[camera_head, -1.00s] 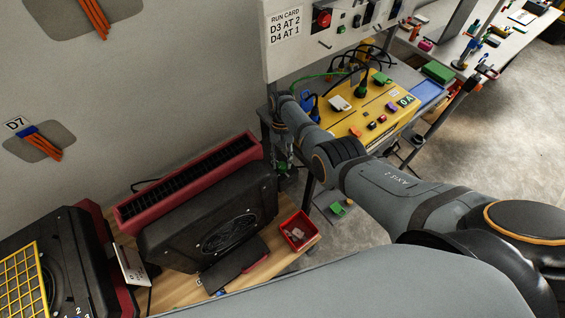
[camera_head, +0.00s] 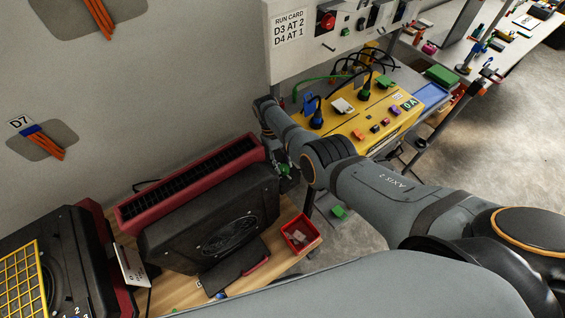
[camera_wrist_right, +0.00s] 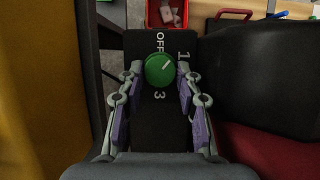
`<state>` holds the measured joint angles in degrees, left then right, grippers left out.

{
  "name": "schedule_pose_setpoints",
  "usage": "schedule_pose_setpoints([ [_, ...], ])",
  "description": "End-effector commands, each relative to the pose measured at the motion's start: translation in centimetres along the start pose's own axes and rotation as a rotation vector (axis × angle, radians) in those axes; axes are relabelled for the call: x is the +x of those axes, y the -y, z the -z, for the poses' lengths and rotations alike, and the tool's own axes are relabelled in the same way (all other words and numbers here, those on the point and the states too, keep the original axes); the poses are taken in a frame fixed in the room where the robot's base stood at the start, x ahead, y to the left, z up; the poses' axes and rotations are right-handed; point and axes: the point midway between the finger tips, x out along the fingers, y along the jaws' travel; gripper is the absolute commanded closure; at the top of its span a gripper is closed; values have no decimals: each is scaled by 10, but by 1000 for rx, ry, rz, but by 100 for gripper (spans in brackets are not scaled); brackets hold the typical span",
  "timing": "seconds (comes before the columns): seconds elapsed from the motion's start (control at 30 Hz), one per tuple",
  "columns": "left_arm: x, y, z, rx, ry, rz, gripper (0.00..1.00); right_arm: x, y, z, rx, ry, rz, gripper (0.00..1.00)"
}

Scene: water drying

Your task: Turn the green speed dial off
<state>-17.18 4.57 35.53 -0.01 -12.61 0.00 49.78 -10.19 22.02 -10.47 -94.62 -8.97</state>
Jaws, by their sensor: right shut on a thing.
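The green speed dial (camera_wrist_right: 159,69) is a round knob on a black panel (camera_wrist_right: 150,121) marked OFF, 1 and 3 in the right wrist view. Its white pointer line slants up and right, towards the 1. My right gripper (camera_wrist_right: 159,77) has one finger on each side of the dial and is shut on it. In the head view my right gripper (camera_head: 284,170) is small and partly hidden behind my arm, beside the end of the black fan dryer (camera_head: 215,215). My left gripper is not in view.
A red bin (camera_head: 300,232) with small parts stands on the wooden bench by the dryer. A yellow console (camera_head: 350,127) with plugs and cables stands beyond my arm. A run card (camera_head: 288,31) reads D3 at 2, D4 at 1. Grey floor lies to the right.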

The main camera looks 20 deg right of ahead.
Motion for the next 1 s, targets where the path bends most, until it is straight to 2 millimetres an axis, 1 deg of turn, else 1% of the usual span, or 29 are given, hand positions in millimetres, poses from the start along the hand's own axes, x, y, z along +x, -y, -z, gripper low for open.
schedule_pose_setpoints([
  [0.47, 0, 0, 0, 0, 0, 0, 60, -2, -1, 1, -12, -5, -7, 97],
  [0.5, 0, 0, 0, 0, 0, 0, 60, -2, -1, 1, -12, -5, -7, 64],
  [0.67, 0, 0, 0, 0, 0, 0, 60, -1, 0, 1, -12, -3, -6, 42],
  [1.0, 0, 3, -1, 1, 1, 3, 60, -2, 1, 0, -14, -1, -4, 42],
])
